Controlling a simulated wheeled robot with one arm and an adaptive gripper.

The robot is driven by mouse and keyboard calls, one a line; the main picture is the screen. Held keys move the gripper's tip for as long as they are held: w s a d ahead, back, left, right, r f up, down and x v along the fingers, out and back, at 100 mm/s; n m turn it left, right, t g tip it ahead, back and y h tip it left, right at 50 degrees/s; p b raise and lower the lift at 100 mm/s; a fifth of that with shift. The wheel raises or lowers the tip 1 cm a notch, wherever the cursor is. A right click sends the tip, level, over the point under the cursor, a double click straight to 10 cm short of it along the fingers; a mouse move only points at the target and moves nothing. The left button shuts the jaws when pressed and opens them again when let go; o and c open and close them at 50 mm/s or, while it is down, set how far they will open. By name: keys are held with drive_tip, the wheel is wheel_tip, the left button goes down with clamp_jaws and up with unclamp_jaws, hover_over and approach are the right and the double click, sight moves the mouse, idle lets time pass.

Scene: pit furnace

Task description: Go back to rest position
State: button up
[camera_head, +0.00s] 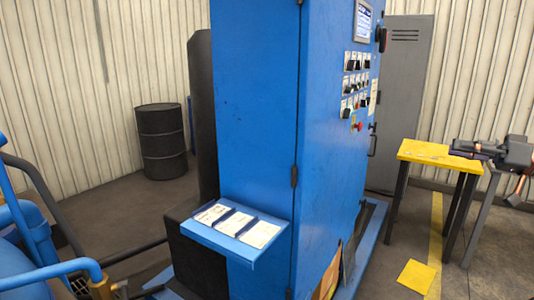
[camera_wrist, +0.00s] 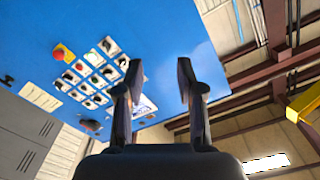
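My gripper (camera_head: 462,147) shows at the right edge of the head view, in front of the yellow-topped table (camera_head: 425,153) in the picture. In the wrist view my gripper (camera_wrist: 158,85) has its two dark fingers spread apart, with nothing between them. The wrist view looks up past the fingers to the blue control cabinet (camera_wrist: 215,75) and the roof beams. The blue cabinet (camera_head: 255,130) stands in the middle of the head view, apart from the gripper. Most of my arm is out of view.
Buttons and switches (camera_head: 357,80) sit on the cabinet's right face. A blue shelf (camera_head: 225,248) with papers juts from its front. A black drum (camera_head: 162,140) stands back left, and a grey locker (camera_head: 405,90) back right. Blue pipes (camera_head: 40,240) and dark rails fill the lower left.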

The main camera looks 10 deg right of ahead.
drive_tip(key=w+a+f+m+g, duration=0.25)
drive_tip(key=a+g, duration=0.25)
drive_tip(key=a, duration=1.4)
drive_tip(key=s+a+f+g+h+p, duration=0.1)
drive_tip(key=s+a+f+g+h, duration=0.15)
drive_tip(key=s+a+f, duration=0.4)
drive_tip(key=s+a+f+g+h+p, duration=0.1)
drive_tip(key=a+f+g, duration=0.2)
drive_tip(key=a, duration=0.7)
drive_tip(key=s+a+f+g+h, duration=0.1)
drive_tip(key=s+a+f+h, duration=0.1)
drive_tip(key=s+f, duration=0.35)
drive_tip(key=s+a+f+g+h, duration=0.2)
drive_tip(key=s+a+f+h, duration=0.1)
drive_tip(key=s, duration=0.5)
drive_tip(key=s+d+f+m+h+p, duration=0.1)
drive_tip(key=s+d+f+h, duration=0.4)
drive_tip(key=s, duration=0.7)
wheel_tip(320, 180, down, 2)
drive_tip(key=shift+d+f, duration=0.1)
drive_tip(key=shift+d, duration=0.85)
